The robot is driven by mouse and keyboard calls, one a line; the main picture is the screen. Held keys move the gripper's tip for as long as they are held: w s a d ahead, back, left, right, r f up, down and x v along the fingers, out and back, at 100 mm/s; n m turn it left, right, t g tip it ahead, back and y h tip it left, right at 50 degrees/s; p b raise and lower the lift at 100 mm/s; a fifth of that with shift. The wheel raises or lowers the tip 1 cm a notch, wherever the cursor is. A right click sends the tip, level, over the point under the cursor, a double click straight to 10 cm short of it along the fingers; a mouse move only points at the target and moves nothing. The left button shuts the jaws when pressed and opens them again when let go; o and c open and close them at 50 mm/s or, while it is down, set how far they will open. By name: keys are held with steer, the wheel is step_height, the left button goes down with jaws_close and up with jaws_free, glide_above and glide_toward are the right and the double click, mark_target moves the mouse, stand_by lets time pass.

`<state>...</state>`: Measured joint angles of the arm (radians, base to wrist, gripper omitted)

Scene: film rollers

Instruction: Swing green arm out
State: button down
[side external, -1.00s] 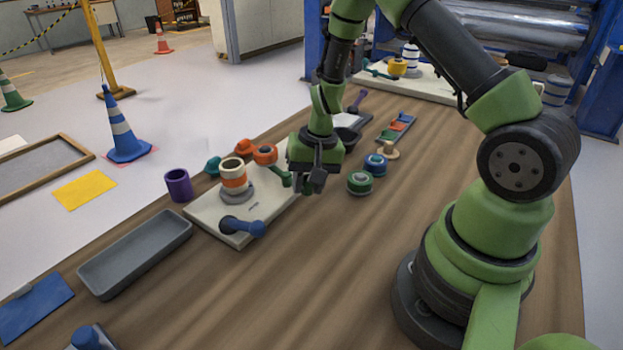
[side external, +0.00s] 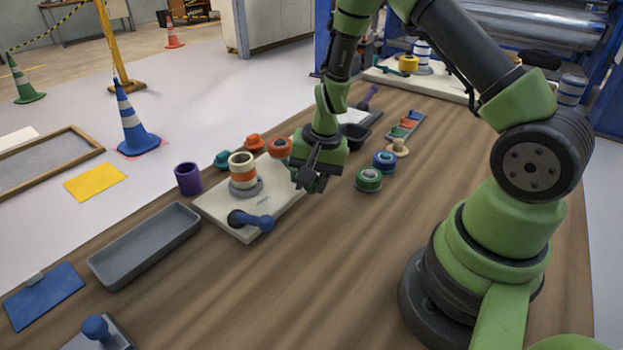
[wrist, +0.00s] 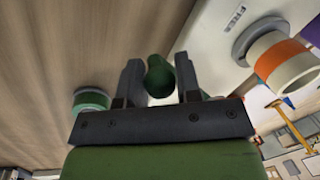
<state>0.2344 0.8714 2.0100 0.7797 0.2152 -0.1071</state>
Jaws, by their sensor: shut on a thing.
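My gripper (side external: 308,182) is low over the right edge of the cream board (side external: 275,201). In the wrist view its two fingers (wrist: 158,78) are shut on the rounded end of the green arm (wrist: 160,72). A blue arm (side external: 258,222) with a round knob lies at the board's near corner.
A green-topped roll (side external: 369,180) and a blue roll (side external: 384,161) stand right of my gripper. Orange pieces (side external: 279,147) sit behind the roller. A purple cup (side external: 188,179) and grey tray (side external: 145,248) are at left.

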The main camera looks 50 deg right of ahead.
steer(key=shift+w+a, duration=0.1)
steer(key=c, duration=0.8)
jaws_free()
steer(key=r, duration=0.3)
steer(key=s+r, duration=0.1)
steer(key=r, duration=0.2)
steer(key=d+r, duration=0.1)
steer(key=r, duration=0.2)
steer(key=shift+s+r, duration=0.35)
steer(key=shift+r, duration=0.05)
steer(key=s+a+r+n+t, duration=0.1)
steer(key=s+a+r+n, duration=0.15)
steer(key=r, duration=0.35)
steer(key=s+a+r+n+t, duration=0.1)
steer(key=s+a+r+t, duration=0.15)
steer(key=r, duration=0.35)
steer(key=s+a+r+n, duration=0.1)
steer(key=s, duration=0.2)
steer(key=s+a+r+n+t, duration=0.1)
steer(key=s+r, duration=0.1)
steer(key=s, duration=0.1)
steer(key=s+a+r+n+t, duration=0.1)
steer(key=s+n, duration=0.1)
steer(key=s, duration=0.2)
steer(key=shift+a+r+y, duration=0.25)
steer(key=shift+r+y, duration=0.15)
